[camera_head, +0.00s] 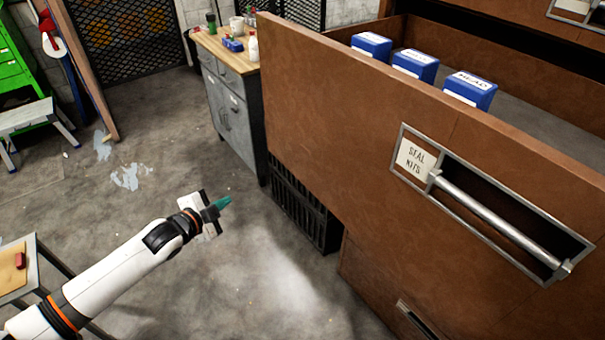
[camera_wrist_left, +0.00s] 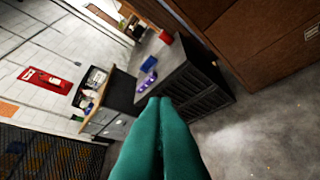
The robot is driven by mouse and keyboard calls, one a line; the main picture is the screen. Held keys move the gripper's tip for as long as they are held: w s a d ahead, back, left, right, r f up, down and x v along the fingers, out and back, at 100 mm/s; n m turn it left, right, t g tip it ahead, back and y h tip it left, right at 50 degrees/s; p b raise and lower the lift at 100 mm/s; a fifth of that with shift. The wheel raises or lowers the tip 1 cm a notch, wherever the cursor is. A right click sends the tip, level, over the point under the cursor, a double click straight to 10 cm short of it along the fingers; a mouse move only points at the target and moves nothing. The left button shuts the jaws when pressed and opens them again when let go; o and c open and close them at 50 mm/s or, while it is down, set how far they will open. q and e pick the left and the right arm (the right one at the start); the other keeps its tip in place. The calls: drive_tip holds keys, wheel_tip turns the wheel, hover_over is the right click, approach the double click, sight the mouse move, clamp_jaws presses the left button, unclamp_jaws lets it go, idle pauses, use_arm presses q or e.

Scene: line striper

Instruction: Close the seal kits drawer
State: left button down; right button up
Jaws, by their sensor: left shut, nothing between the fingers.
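The seal kits drawer (camera_head: 330,100) is a large brown drawer, pulled well out, at the right of the head view. Its front carries a "SEAL KITS" label (camera_head: 415,158) and a long metal bar handle (camera_head: 500,225). Several blue boxes (camera_head: 413,65) with white labels stand inside it. My left gripper (camera_head: 224,202) is shut and empty, to the left of the drawer front and apart from it. Its teal fingers (camera_wrist_left: 162,140) show together in the left wrist view. My right gripper is not in view.
A grey cabinet (camera_head: 230,115) with a wooden top holding small items stands behind the drawer's left end. A black slatted crate (camera_head: 298,208) is on the floor below. A small table (camera_head: 22,285) is at lower left. The concrete floor between is mostly clear.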

use_arm(q)
drive_tip(key=s+d+r+m+h, duration=0.2)
drive_tip(key=d+r+m, duration=0.2)
drive_tip(key=r, duration=0.5)
drive_tip(key=m+g+h, duration=0.3)
drive_tip(key=m+h, duration=0.1)
drive_tip(key=m, duration=0.4)
approach(319, 173)
drive_tip(key=p+x, duration=0.3)
drive_tip(key=x, duration=0.2)
drive_tip(key=shift+d+f, duration=0.1)
drive_tip(key=shift+f, duration=0.15)
drive_tip(key=shift+p+x, duration=0.3)
drive_tip(key=shift+x, duration=0.45)
drive_tip(key=shift+w+r, duration=0.1)
drive_tip(key=shift+w, duration=0.05)
